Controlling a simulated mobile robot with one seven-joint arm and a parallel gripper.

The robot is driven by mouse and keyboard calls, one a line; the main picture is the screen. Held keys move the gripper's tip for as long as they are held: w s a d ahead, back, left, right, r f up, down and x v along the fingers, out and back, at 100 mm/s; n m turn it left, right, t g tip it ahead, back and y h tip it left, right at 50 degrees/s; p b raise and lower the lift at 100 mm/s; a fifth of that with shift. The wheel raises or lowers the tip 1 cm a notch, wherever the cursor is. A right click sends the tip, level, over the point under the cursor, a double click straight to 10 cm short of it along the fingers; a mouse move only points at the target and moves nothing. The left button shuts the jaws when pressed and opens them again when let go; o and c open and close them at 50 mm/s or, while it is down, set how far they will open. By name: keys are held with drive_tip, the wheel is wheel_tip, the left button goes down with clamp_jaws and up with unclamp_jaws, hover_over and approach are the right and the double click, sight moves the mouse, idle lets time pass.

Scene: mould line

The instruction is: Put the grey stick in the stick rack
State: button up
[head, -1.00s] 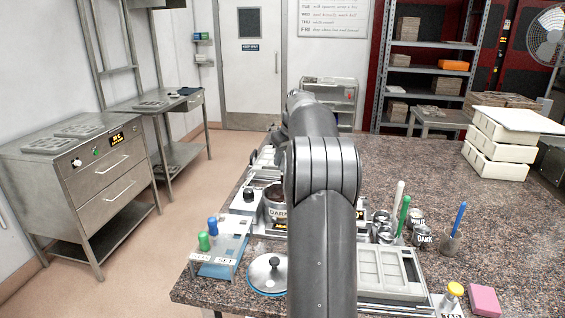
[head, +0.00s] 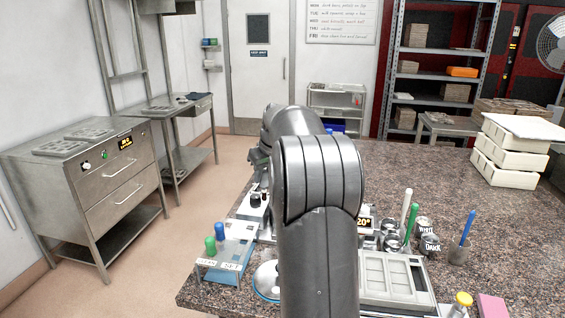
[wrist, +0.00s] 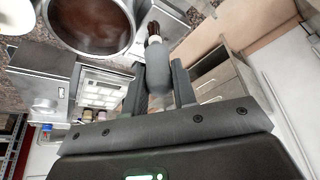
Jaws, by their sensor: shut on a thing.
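In the wrist view my gripper (wrist: 159,88) is shut on the grey stick (wrist: 157,66), gripping its thick grey handle. The stick's far end carries a dark brown tip (wrist: 153,32). In the head view my own arm hides the gripper and the grey stick. A small metal rack (head: 232,267) with a blue part stands at the table's left front corner; it looks like the stick rack. A blue-topped stick (head: 220,231) and a green-topped stick (head: 210,245) stand upright in it. I cannot make the rack out in the wrist view.
A pot of brown liquid (wrist: 97,22) is beside the stick's tip in the wrist view. A round lid (head: 266,280) lies right of the rack. A pale mould tray (head: 397,279), small cups (head: 391,243) and upright sticks stand right of my arm. The table's right side (head: 505,235) is mostly clear.

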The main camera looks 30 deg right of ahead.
drive_tip(key=s+a+f, duration=0.2)
drive_tip(key=a+f, duration=0.3)
drive_tip(key=a, duration=0.1)
drive_tip(key=shift+a+f, duration=0.3)
idle(1.4)
drive_tip(key=shift+f, duration=3)
drive_tip(key=o, duration=1.1)
drive_tip(key=shift+c, duration=0.2)
drive_tip(key=shift+o, duration=0.4)
